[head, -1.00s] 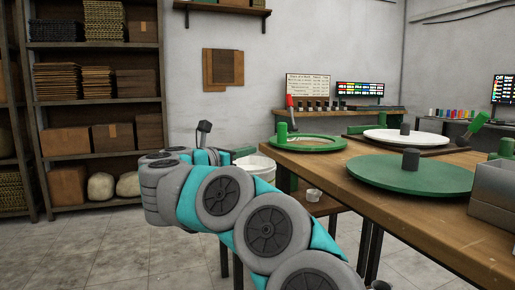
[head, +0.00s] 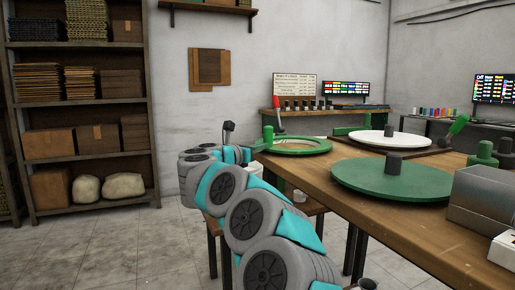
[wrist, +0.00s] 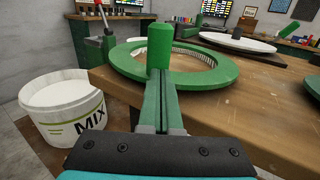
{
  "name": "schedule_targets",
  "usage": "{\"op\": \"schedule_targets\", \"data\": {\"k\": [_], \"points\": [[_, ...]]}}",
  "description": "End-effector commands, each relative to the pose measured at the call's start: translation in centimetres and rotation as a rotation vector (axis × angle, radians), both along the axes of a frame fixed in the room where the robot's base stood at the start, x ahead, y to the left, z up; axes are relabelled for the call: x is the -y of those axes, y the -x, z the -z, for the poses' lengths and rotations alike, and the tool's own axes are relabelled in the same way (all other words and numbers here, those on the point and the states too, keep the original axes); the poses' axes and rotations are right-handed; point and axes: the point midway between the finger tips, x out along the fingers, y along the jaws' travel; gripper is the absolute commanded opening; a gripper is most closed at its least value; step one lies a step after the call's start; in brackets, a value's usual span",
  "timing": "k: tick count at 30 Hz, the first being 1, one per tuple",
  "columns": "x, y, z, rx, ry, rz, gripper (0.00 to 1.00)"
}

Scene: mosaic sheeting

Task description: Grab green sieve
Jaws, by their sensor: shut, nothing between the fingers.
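The green sieve looks like a flat green ring (head: 318,147) with a pale inside, lying on the near left end of the wooden table in the head view. An upright green cylinder (head: 268,134) stands at its left rim. In the wrist view the ring (wrist: 222,78) and the cylinder (wrist: 160,44) are straight ahead. My gripper (wrist: 160,82) has its fingers together and empty, pointing at the cylinder's lower part. The cylinder appears just beyond the fingertips; I cannot tell whether they touch.
A white bucket marked MIX (wrist: 64,112) stands left of my gripper, below the table. On the wooden table (head: 350,207) lie a green disc (head: 420,183) with a dark knob and a white disc (head: 375,138). A grey box (head: 480,197) sits at the right.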

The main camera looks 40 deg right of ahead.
Motion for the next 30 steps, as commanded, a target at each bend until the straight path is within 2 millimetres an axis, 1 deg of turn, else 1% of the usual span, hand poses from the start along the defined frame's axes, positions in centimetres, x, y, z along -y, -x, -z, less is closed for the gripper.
{"op": "schedule_targets", "data": {"k": [7, 10, 14, 18, 21, 30], "points": [[0.0, 0.0, 0.0, 0.000, 0.000, 0.000, 0.00], [0.3, -0.1, 0.1, 0.001, -0.001, 0.000, 0.00], [1.2, -0.5, 0.2, 0.000, -0.002, 0.001, 0.00], [2.5, -0.7, 0.2, 0.003, -0.002, 0.001, 0.00], [3.0, -0.9, 0.1, 0.001, -0.001, 0.000, 0.00], [3.0, -0.9, 0.1, -0.001, 0.000, 0.000, 0.00]]}}
